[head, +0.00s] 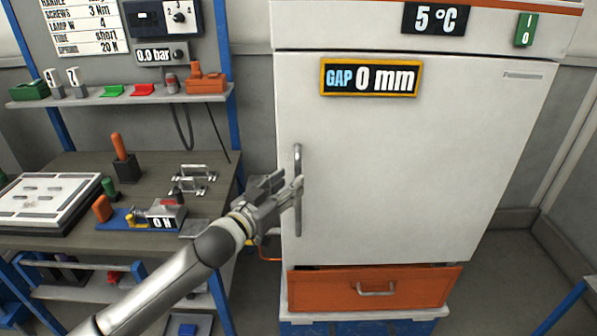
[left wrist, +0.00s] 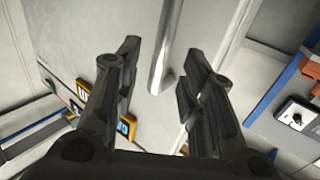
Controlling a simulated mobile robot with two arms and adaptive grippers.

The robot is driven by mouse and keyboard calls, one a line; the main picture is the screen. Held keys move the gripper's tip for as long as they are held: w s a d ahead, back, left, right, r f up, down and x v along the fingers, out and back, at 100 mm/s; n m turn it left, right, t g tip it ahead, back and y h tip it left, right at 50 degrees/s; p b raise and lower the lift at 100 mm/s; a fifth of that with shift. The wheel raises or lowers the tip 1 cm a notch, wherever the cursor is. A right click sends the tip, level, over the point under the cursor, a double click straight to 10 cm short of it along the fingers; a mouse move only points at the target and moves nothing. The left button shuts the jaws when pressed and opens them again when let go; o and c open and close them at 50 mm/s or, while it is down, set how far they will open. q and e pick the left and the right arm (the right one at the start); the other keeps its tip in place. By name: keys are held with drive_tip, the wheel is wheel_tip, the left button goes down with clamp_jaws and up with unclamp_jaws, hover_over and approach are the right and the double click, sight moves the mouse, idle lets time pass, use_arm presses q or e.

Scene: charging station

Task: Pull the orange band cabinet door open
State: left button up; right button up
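The white cabinet door (head: 420,160) fills the middle of the head view, below an orange band (head: 555,4). It looks shut, and its sign (head: 370,78) reads "GAP 0 mm". Its upright metal handle (head: 298,165) is at the door's left edge; the handle (left wrist: 166,45) also shows in the left wrist view. My left gripper (head: 287,191) is at the lower half of the handle. In the left wrist view its two fingers are apart, one on each side of the handle, with gaps showing. I cannot tell how deep the handle sits between them. My right gripper is out of view.
An orange drawer (head: 420,285) with its own handle is under the door. A workbench (head: 75,160) with tools and a white panel stands left of the cabinet, under a shelf (head: 120,98). Grey floor (head: 505,280) is clear at the right.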

use_arm(q)
drive_tip(key=shift+p+x, duration=0.45)
drive_tip(key=shift+x, duration=2.15)
clamp_jaws()
